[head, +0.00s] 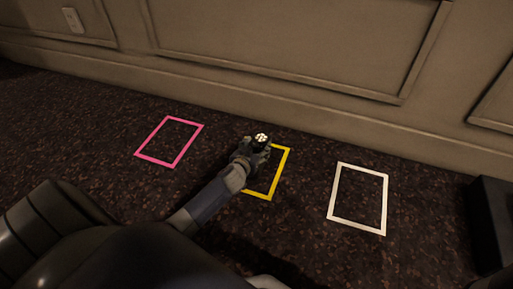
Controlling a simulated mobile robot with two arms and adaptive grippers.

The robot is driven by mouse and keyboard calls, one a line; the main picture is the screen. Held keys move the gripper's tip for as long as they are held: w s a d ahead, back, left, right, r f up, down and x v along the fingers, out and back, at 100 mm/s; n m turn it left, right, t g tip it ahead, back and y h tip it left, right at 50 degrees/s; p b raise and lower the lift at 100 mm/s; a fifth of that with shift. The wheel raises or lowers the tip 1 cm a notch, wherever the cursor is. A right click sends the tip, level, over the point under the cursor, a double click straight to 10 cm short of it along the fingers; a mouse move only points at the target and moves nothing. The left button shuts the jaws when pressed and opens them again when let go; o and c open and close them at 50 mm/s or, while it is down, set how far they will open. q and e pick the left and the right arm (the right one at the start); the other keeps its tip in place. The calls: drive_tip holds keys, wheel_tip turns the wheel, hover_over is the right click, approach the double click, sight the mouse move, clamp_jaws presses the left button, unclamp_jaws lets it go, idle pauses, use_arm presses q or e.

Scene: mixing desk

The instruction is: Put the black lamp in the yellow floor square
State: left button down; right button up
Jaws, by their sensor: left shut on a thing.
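The yellow floor square (281,168) is a yellow outline on the dark carpet in the middle of the head view. My left arm reaches up over its left side and hides part of that edge. My left gripper (257,148) is at the square's upper left part, shut on a small dark thing with a bright dotted top, which looks like the black lamp (261,138). I cannot tell whether the lamp touches the floor. My right gripper is not in view.
A pink square (139,154) lies to the left and a white square (383,205) to the right; both are empty. A panelled wall (270,45) runs behind. A black box-like object (490,220) stands at the right edge. The carpet between the squares is clear.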

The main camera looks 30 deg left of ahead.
use_arm(q)
drive_tip(key=shift+w+f+b, duration=0.1)
drive_tip(key=shift+f+b, duration=0.25)
drive_tip(key=shift+b, duration=0.05)
drive_tip(key=shift+c, duration=2.4)
unclamp_jaws()
drive_tip(key=shift+r, duration=0.1)
drive_tip(key=shift+s+f, duration=0.2)
drive_tip(key=shift+f, duration=0.2)
drive_tip(key=shift+r+v, duration=0.1)
drive_tip(key=shift+v, duration=1.75)
drive_tip(key=shift+r+v, duration=0.15)
drive_tip(key=shift+v, duration=1.7)
